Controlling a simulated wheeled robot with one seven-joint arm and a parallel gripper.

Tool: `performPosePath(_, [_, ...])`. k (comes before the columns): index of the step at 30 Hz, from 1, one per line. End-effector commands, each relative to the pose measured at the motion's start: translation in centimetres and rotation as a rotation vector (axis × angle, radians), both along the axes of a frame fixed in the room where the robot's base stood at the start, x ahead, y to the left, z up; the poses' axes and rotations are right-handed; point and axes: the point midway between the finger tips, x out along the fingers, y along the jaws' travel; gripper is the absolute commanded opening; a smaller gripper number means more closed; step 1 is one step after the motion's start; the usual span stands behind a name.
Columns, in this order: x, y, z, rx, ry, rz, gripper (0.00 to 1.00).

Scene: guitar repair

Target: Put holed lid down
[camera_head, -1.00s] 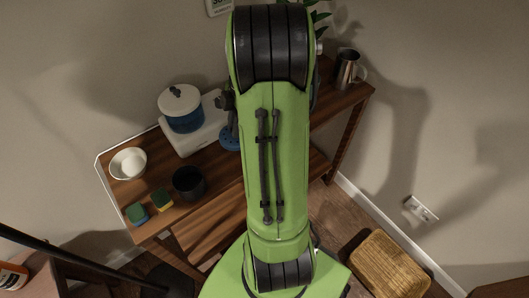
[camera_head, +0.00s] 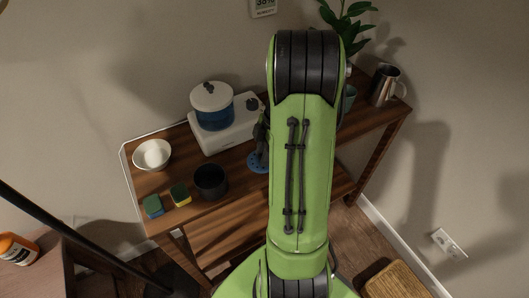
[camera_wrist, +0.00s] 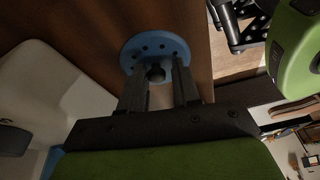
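The holed lid (camera_head: 258,162) is a blue disc with a ring of small holes and a dark knob. In the head view it appears flat on the wooden table, right of the black cup. In the wrist view the lid (camera_wrist: 155,45) is just beyond my fingertips. My gripper (camera_wrist: 159,76) has its two dark fingers on either side of the knob, with a visible gap beside the right finger, so it looks open. In the head view my gripper (camera_head: 262,130) is partly hidden behind my arm.
A white appliance (camera_head: 240,134) stands behind the lid, carrying a blue pot with a white lid (camera_head: 212,97). The black cup (camera_head: 210,182), white bowl (camera_head: 152,155) and two sponges (camera_head: 180,194) are to the left. A metal mug (camera_head: 384,85) stands at the far right.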

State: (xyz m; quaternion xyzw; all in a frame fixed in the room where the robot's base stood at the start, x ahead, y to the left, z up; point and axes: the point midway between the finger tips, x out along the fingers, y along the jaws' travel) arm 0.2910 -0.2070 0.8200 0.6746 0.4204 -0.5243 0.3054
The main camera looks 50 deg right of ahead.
Motion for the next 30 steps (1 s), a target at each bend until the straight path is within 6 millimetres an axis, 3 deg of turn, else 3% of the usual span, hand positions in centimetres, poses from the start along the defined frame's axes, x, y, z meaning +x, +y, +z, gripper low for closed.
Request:
performPosePath(3, [0.0,0.0,0.0,0.0,0.0,0.0,0.46])
performPosePath(11, [0.0,0.0,0.5,0.0,0.0,0.0,0.46])
performPosePath(14, [-0.1,-0.5,2.4,-0.003,-0.004,-0.001,0.46])
performPosePath(21, [-0.8,-2.2,8.9,-0.003,-0.003,-0.002,0.46])
performPosePath(27, [-1.1,-2.9,11.8,-0.001,-0.002,-0.001,0.46])
performPosePath(30, [-0.8,-2.1,12.7,-0.009,0.0,-0.019,0.46])
